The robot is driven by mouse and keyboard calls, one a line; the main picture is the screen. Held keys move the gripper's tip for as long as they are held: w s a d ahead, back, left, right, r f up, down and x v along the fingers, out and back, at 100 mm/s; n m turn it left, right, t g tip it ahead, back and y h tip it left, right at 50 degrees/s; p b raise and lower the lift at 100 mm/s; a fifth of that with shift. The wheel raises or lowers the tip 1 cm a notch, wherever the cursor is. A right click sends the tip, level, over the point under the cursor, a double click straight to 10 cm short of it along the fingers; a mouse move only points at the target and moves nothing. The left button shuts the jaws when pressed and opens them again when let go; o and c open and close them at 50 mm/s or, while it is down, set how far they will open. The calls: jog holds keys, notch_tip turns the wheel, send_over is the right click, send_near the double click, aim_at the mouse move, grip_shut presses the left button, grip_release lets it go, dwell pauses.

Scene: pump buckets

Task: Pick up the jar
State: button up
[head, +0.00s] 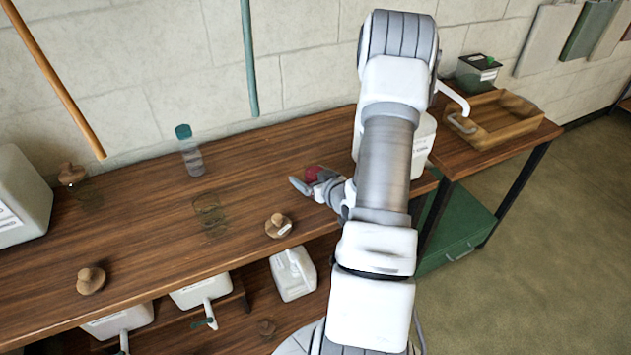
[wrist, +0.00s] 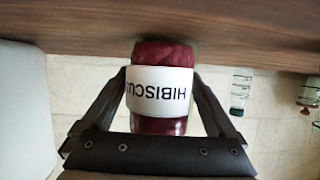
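The jar (wrist: 164,55) is dark red with a white label reading HIBISCUS, upside down in the wrist view. In the head view it shows as a small dark red shape (head: 313,172) on the wooden table, partly hidden by my gripper. My gripper (wrist: 160,76) has one finger on each side of the jar at label height. The fingers are spread about as wide as the jar, with at most a sliver of room. In the head view my gripper (head: 318,184) is low over the table, one pale finger showing left of the jar.
A clear bottle with a teal cap (head: 190,155) stands at the back of the table (head: 150,235). Brown knobbed objects (head: 279,226) lie to the left. White jugs (head: 293,274) stand on the lower shelf. A wooden tray (head: 490,122) sits on the right-hand table. A large white container (head: 424,142) stands behind my arm.

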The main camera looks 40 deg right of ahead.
grip_shut()
dwell(0.3)
